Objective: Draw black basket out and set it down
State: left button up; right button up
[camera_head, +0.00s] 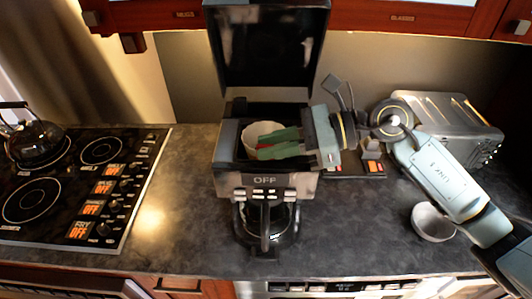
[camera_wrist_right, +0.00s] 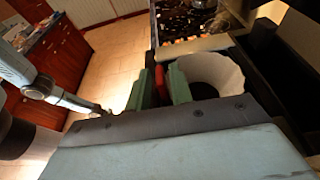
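The coffee machine (camera_head: 265,182) stands open on the counter, its lid raised. In its upper bay sits the black basket, mostly hidden, with a white paper filter (camera_head: 290,133) inside; the filter (camera_wrist_right: 212,78) also shows in the right wrist view. My right gripper (camera_head: 262,146) reaches into the bay from the right, its green fingers at the filter's near side. In the right wrist view, the fingers (camera_wrist_right: 163,82) are beside the filter, with a narrow gap and a red strip between them. I cannot tell whether they grip the basket's handle.
A stove (camera_head: 75,190) with a black kettle (camera_head: 38,145) is at left. A toaster (camera_head: 440,118) and a white bowl (camera_head: 432,222) are at right. A glass carafe (camera_head: 266,222) sits under the machine. The counter between stove and machine is clear.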

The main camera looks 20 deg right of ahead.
grip_shut()
dwell(1.1)
